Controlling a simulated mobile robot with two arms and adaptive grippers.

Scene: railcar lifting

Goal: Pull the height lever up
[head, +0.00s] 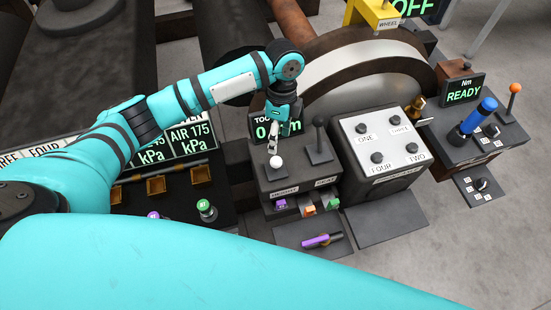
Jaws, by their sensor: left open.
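The height lever, with a white ball knob (276,162), stands at the left of a dark control box (268,181) above a label that reads HEIGHT. My left gripper (273,143) reaches down from above, with its fingertips just above and behind the white knob in the picture. It is open, and I cannot tell whether it touches the lever. A second lever with a black knob (319,121) stands to the right on the same box. A small display (271,128) behind the box is partly hidden by my gripper. My right gripper is not in view.
A white-topped box with several black knobs (384,142) stands to the right. Beyond it are a blue handle (478,116) and an orange-knobbed lever (513,90). A large wheel (365,80) rises behind. A shelf with a purple-handled tool (318,241) lies in front.

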